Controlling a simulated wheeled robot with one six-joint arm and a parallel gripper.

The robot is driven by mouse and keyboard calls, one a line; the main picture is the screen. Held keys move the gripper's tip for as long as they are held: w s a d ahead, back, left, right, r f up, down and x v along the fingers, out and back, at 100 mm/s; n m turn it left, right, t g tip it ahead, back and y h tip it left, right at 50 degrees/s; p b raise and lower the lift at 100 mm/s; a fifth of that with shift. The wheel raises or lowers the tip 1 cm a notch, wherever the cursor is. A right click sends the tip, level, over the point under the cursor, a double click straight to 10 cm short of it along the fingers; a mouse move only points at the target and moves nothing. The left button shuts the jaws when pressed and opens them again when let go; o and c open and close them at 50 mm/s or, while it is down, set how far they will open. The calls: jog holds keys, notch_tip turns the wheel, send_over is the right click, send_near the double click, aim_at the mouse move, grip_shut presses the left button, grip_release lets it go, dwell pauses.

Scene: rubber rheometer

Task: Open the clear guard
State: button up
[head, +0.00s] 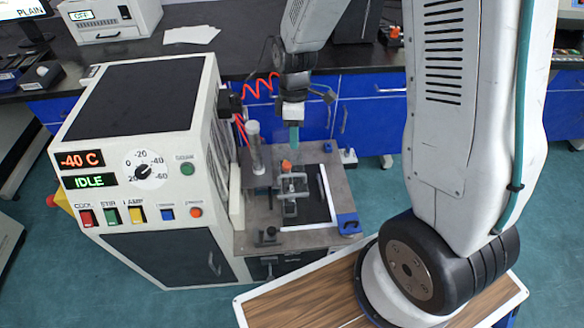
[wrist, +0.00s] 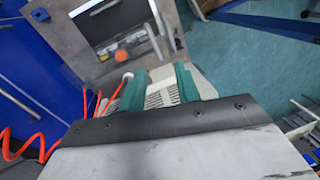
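I cannot clearly make out the clear guard; a see-through upright tube (head: 255,148) stands at the back left of the grey bench plate (head: 264,238), beside the white machine (head: 130,215). A metal clamp fixture (head: 292,187) with an orange knob (head: 286,165) stands on the plate. It also shows in the wrist view, with the orange knob (wrist: 122,56) ahead of the fingers. My gripper (head: 294,135) points down above the back of the plate, right of the tube. Its teal fingers (wrist: 160,86) are apart, with nothing visibly held between them.
A dark panel with a white edge (head: 318,208) lies right of the fixture. A blue block (head: 348,223) sits at the plate's right front corner. Red coiled hoses (head: 262,86) hang behind the machine. Blue cabinets (head: 370,105) stand behind, and a wood-topped table (head: 300,300) is in front.

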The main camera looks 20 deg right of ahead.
jog(key=shift+n, duration=0.9)
jog(key=f, duration=1.3)
jog(key=shift+s+a+f, duration=0.2)
jog(key=shift+a+f, duration=0.05)
jog(key=shift+a, duration=0.15)
grip_shut()
